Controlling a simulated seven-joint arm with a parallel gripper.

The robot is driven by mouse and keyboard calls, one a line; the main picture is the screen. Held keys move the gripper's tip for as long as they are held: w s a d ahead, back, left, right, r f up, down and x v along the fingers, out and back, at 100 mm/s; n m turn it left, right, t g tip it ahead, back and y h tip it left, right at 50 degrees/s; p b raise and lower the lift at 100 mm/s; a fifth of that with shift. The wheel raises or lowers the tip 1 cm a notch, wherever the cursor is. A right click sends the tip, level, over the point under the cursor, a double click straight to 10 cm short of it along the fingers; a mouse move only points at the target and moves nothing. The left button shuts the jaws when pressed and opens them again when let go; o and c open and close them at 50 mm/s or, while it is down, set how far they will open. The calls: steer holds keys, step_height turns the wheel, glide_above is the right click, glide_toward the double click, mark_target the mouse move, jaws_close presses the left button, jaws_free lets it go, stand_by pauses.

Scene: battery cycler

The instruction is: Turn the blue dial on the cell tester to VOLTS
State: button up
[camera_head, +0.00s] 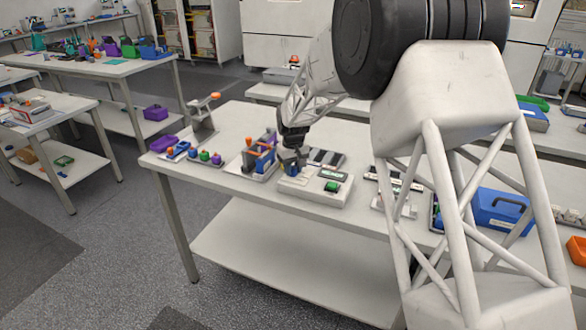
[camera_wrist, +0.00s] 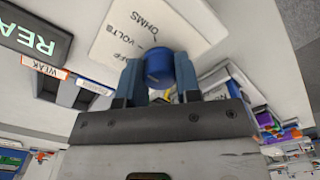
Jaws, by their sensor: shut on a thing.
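The cell tester (camera_head: 312,190) is a pale box on the near bench in the head view. In the wrist view, its white dial plate (camera_wrist: 105,42) carries the words OHMS, VOLTS and OFF, with short tick marks. The blue dial (camera_wrist: 158,68) stands on this plate. My gripper (camera_wrist: 157,80) is shut on the dial, with one finger on each side. In the head view my gripper (camera_head: 292,153) reaches down to the left part of the tester. A faint line shows on the dial, but I cannot tell which word it points to.
A dark display (camera_wrist: 35,35) with green letters and a WEAK label (camera_wrist: 45,68) lie left of the dial plate. A blue and orange fixture (camera_head: 258,155) stands close left of the tester. A blue case (camera_head: 497,208) is farther right.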

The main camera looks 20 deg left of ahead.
mark_target(294, 167)
steer(key=o, duration=0.9)
steer(key=shift+o, duration=0.2)
steer(key=shift+r, duration=0.1)
steer(key=shift+r, duration=3.85)
steer(key=shift+d, duration=0.1)
